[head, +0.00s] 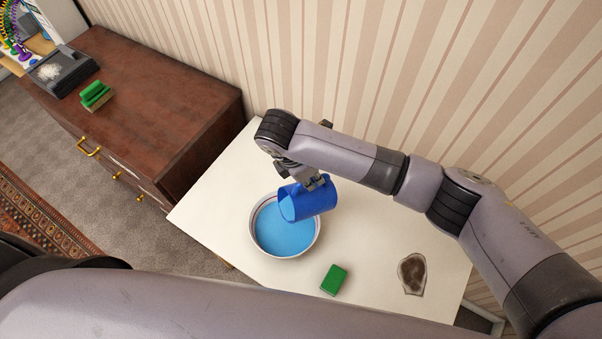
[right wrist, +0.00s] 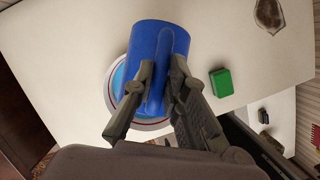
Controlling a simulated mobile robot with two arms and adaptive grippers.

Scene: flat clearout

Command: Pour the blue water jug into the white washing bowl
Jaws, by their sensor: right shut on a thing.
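The blue water jug (head: 311,200) is tilted on its side over the white washing bowl (head: 255,246), its mouth facing left and down. Light blue water fills much of the bowl, and light blue shows at the jug's mouth. My right gripper (head: 318,183) is shut on the jug. In the right wrist view, the fingers (right wrist: 157,95) close on the handle side of the blue jug (right wrist: 152,38), and the bowl (right wrist: 112,90) shows partly behind it. My left gripper is not in view.
The white table (head: 220,200) also bears a green block (head: 334,280) and a brown-grey flat piece (head: 411,273) at right. The striped wall is close behind.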

